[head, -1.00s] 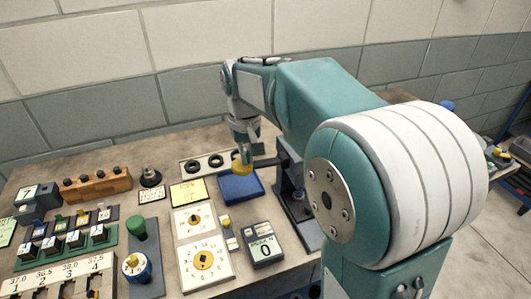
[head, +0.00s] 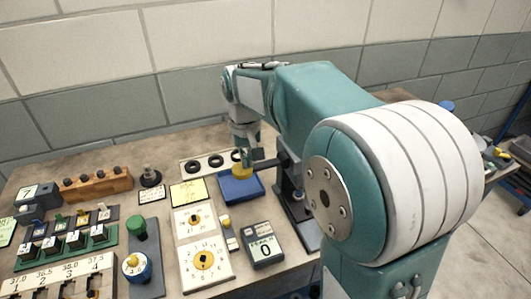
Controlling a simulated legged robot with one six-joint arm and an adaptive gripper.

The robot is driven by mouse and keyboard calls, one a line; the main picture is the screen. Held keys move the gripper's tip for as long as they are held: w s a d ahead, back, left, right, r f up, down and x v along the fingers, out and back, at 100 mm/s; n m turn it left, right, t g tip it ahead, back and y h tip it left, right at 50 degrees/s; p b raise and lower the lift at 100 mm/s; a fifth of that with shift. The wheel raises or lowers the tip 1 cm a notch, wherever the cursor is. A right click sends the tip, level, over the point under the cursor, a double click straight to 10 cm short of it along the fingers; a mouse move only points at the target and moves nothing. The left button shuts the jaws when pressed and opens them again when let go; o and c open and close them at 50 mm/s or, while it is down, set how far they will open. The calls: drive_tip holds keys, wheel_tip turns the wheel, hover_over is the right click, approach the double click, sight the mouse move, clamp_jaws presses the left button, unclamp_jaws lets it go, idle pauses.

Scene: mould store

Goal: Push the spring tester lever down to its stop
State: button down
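The spring tester (head: 291,187) is a dark upright stand near the table's right part, partly hidden by my arm. Its dark lever (head: 270,163) sticks out to the left at about the height of my fingertips. My gripper (head: 247,160) points down at the lever's left end, beside a yellow round piece (head: 238,156). Whether it touches the lever is hard to tell. The fingers are small and overlap the lever, so their opening is unclear. A blue tray (head: 240,188) lies below the yellow piece. A grey readout box (head: 264,246) in front shows "PEAK" and 0.
A board with black rings (head: 195,168) lies behind the tray. Dial cards (head: 203,259), a green-knobbed post (head: 138,228) and a numbered rack (head: 62,279) fill the table's left and front. The block wall (head: 120,95) stands close behind the table.

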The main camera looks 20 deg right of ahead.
drive_tip(key=shift+s+f, duration=0.15)
drive_tip(key=shift+f, duration=1.25)
idle(0.8)
wheel_tip(320, 180, up, 13)
idle(1.5)
drive_tip(key=shift+f, duration=0.1)
